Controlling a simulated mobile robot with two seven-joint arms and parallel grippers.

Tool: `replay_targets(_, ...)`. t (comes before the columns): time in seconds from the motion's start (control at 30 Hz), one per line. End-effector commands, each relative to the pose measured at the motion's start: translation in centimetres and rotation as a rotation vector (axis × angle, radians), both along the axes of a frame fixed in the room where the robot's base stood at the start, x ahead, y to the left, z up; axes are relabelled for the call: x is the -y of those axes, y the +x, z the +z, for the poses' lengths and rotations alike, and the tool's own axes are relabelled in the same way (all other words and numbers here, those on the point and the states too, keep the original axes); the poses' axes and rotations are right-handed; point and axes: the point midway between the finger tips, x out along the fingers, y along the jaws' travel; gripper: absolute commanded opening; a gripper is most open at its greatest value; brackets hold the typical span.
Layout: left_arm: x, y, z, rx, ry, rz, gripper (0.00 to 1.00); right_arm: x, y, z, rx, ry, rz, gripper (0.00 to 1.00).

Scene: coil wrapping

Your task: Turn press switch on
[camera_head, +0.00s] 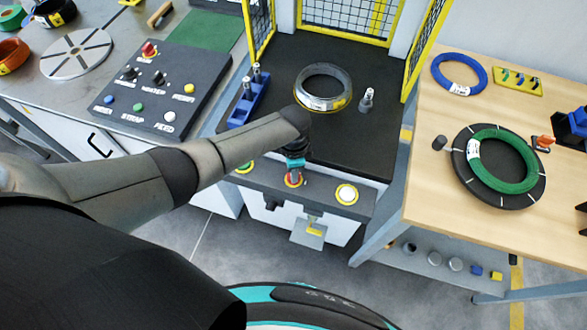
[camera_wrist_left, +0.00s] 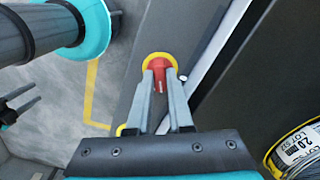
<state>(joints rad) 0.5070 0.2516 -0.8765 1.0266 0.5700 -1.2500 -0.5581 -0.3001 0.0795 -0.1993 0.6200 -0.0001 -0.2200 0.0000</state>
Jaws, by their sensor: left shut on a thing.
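The press switch is a red knob (camera_head: 293,181) on a yellow ring, on the front panel of the press (camera_head: 332,197). In the left wrist view the red knob (camera_wrist_left: 160,80) lies between my two grey fingers. My left gripper (camera_head: 295,170) reaches down to it from above, shut on the knob; in the head view the gripper partly covers it. My right gripper (camera_wrist_left: 22,108) shows at the left edge of the left wrist view, its fingers apart and empty, away from the switch.
A white button (camera_head: 347,194) with a yellow ring sits right of the switch. A control box (camera_head: 160,90) stands at left. A wooden table (camera_head: 420,185) with a green coil (camera_head: 502,160) stands at right.

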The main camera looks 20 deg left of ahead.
Motion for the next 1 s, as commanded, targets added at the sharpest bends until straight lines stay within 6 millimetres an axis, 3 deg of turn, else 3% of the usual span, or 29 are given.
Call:
replay_targets(0.5,0.04,0.01,-0.01,0.0,-0.001,-0.392,0.0,0.0,-0.02,0.15,0.0,0.0,0.0,0.56)
replay_targets(1.0,0.08,-0.03,-0.02,0.0,-0.002,-0.5,0.0,-0.01,-0.02,0.14,0.0,0.0,0.001,0.56)
